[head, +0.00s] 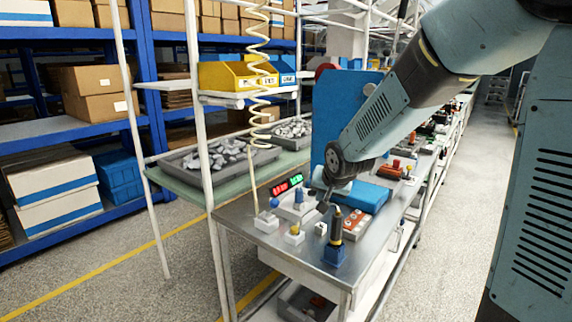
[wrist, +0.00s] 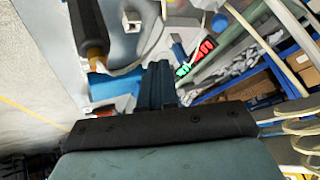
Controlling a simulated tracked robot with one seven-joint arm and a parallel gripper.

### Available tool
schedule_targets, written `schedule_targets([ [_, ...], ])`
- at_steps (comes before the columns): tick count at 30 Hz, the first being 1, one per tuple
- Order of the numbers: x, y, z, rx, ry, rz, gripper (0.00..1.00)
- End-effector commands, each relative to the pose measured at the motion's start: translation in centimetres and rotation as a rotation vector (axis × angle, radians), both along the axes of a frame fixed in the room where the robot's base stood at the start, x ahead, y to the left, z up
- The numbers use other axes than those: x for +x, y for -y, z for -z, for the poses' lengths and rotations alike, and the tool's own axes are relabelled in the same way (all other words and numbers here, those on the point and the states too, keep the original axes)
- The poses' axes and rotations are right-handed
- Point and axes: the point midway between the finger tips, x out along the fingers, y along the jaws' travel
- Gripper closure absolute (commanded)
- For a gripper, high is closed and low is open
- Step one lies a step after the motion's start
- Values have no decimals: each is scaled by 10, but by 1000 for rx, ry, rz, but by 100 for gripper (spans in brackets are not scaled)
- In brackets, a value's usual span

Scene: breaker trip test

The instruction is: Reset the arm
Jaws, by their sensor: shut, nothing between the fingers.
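My arm reaches in from the upper right in the head view, over the near end of the metal workbench (head: 255,222). My gripper (head: 324,203) points down above the bench top, small and dark against the fixtures. In the wrist view my gripper (wrist: 158,72) shows as two dark blue fingers side by side, shut with nothing held. A black-handled tool with an orange band (head: 336,226) stands upright in a blue holder (head: 334,256) in front of my gripper. The tool also shows at the left of the wrist view (wrist: 88,25), apart from the fingers.
A red and green display (head: 287,184) and small button boxes (head: 294,235) stand on the bench. A blue-and-white unit and an orange block (head: 357,222) lie to the right. A coiled yellow hose (head: 260,80) hangs at a white post (head: 200,120). Floor at right is clear.

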Motion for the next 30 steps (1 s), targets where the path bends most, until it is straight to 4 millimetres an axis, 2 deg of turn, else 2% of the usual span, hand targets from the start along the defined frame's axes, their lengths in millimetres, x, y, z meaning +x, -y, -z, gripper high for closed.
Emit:
schedule_targets([
  [1,-11,9,-12,-31,2,1,100],
  [6,-47,39,-40,-122,-18,-1,100],
  [15,-123,84,-80,-231,-69,-14,100],
  [24,-208,116,-105,-274,-125,-56,100],
  [30,-256,129,-110,-272,-156,-97,100],
])
